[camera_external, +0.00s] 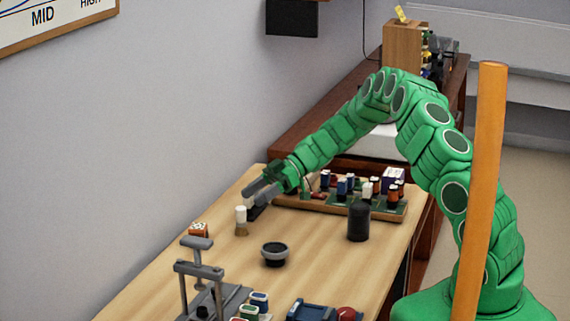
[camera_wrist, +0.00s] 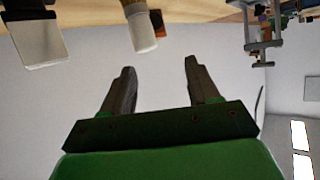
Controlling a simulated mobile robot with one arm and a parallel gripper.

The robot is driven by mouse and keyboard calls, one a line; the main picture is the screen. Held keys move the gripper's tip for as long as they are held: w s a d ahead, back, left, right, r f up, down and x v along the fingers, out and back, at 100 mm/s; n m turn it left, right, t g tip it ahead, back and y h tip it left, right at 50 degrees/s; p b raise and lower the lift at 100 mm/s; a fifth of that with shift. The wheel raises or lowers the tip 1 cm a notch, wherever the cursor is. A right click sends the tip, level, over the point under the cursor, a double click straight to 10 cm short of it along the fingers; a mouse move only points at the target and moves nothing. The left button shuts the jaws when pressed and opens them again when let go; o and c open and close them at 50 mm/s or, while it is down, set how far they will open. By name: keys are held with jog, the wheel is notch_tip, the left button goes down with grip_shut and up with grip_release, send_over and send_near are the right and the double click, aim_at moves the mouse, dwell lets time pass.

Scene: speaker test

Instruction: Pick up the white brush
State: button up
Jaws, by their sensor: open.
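A small upright piece with a white top and a brown lower part, which looks like the white brush (camera_external: 241,214), stands on the wooden table (camera_external: 160,285). In the wrist view the brush (camera_wrist: 143,32) shows upside down at the top, beyond and between my fingertips. My gripper (camera_external: 256,193) is open and empty, just above and right of the brush in the external view. It is apart from the brush in the wrist view (camera_wrist: 159,66). A white block with a dark end (camera_wrist: 37,42) is at the wrist view's upper left, left of the brush.
A board with several coloured blocks (camera_external: 330,205) lies behind. A black cylinder (camera_external: 359,222) and a dark round bowl (camera_external: 274,253) stand to the right. A wall borders the left side.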

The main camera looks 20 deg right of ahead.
aim_at(241, 220)
jog(key=f, duration=0.1)
jog(key=w+d+f, duration=0.1)
jog(key=shift+w+f, duration=0.2)
jog(key=shift+f, duration=0.15)
jog(key=shift+a+f, duration=0.15)
jog(key=shift+x, duration=3.75)
jog(key=c, duration=1.1)
jog(key=shift+r, duration=0.25)
